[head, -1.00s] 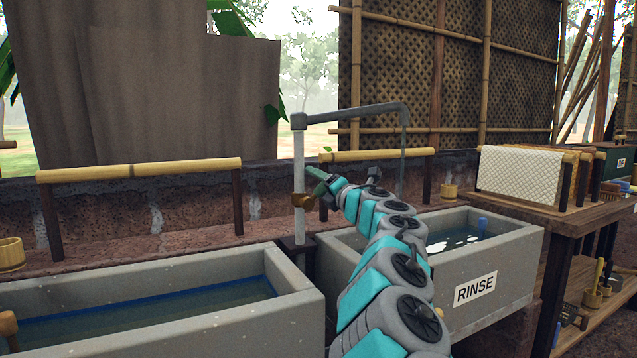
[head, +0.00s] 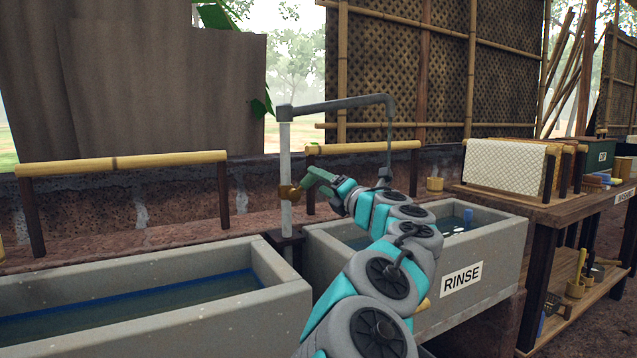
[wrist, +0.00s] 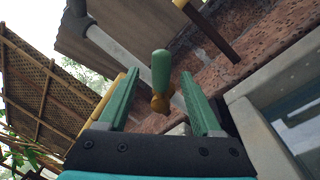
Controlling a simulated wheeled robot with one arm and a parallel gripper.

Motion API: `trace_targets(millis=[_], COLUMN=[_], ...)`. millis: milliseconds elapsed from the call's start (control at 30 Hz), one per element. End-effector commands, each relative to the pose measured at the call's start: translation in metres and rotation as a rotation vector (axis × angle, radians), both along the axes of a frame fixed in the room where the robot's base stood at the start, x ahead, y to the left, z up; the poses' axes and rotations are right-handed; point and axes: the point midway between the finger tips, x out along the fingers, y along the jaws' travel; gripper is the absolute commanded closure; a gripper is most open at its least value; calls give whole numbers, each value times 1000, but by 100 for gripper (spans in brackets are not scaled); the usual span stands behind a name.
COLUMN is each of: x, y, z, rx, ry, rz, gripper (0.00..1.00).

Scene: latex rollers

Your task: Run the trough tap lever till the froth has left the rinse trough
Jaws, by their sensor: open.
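The trough tap has a grey standpipe and overhead spout, with a brass valve (head: 289,192) on the standpipe. Its lever has a green grip (wrist: 161,68), seen in the wrist view between my fingers, not clasped. My gripper (head: 318,177) is open beside the valve; in the head view its green fingers and the green lever are hard to tell apart. The rinse trough (head: 500,262) is a grey stone basin labelled RINSE, right of the standpipe. It holds dark water with small white patches, perhaps froth or glare. My arm hides part of it.
Another stone trough (head: 278,302) with water stands at the left. Bamboo rails (head: 120,163) run along the low wall behind. A wooden table (head: 535,213) with a pale draped sheet (head: 503,167) stands at the right. My arm crosses in front of the rinse trough.

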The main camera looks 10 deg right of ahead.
Motion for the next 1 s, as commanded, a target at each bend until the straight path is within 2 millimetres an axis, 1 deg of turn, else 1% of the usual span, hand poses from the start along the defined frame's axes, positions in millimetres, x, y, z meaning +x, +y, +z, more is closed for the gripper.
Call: trace_targets(millis=[233,367,467,567,800,833,900,1000], x=[0,-2,-6,-15,-46,-51,-60,-71], y=[0,-3,-10,-23,-53,-57,-65,-73], z=[0,-3,-13,-27,-57,-61,-68,-75], rx=[0,-23,-107,-272,-796,-862,-1006,-1176], ry=[1,-12,-58,-148,-445,-484,-564,-662], rz=[-1,-4,-16,-36,-113,-125,-155,-191], gripper=[34,49,60,71,98,100,100,100])
